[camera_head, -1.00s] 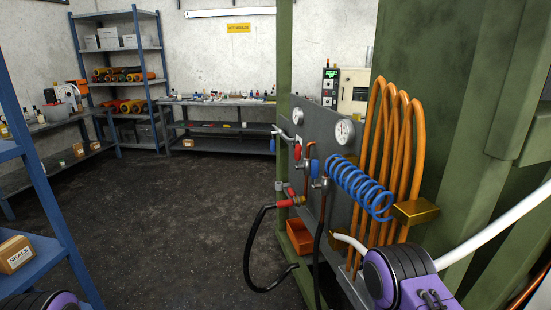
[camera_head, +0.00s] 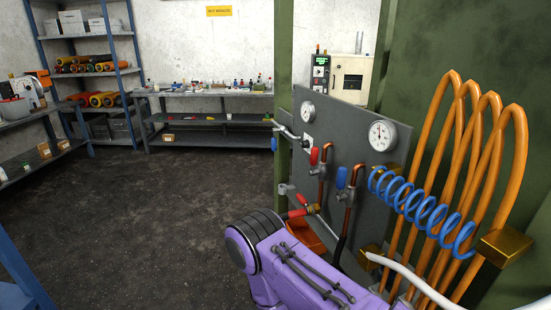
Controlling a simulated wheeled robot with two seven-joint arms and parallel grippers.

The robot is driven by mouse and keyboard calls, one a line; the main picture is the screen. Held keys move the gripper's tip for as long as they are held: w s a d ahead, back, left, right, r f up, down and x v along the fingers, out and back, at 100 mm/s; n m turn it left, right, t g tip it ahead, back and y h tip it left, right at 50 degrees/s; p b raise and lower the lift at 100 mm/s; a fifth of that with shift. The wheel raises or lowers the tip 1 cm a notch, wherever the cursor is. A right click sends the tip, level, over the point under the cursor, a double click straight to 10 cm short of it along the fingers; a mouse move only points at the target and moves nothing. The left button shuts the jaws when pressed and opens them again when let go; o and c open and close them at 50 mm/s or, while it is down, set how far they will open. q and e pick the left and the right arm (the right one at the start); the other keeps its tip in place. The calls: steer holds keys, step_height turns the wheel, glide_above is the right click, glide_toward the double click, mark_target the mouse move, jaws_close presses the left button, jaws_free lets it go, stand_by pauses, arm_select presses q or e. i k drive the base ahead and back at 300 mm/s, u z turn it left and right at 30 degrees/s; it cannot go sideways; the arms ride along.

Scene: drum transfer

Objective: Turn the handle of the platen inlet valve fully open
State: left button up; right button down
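A grey valve panel (camera_head: 352,138) stands right of centre with several valves. One has a red handle (camera_head: 314,156), and one to its right has a blue handle (camera_head: 341,177); both handles stand roughly upright. A lower valve has a red lever (camera_head: 299,212) that points sideways. A small blue handle (camera_head: 274,144) shows at the panel's left edge. No readable label shows which one is the platen inlet valve. A purple link of my arm crosses in front of the panel's lower part and hides some of it. Neither gripper shows.
Orange pipes (camera_head: 474,180) and a blue coiled hose (camera_head: 425,212) stand out at the right. A gauge (camera_head: 382,136) is on the panel. A green post (camera_head: 284,70) stands behind. A white hose (camera_head: 410,277) runs at lower right. The dark floor (camera_head: 150,215) at left is clear.

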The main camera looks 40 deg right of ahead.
mark_target(315, 156)
steer(key=z, duration=0.4)
steer(key=i, duration=0.95)
steer(key=z, duration=0.75)
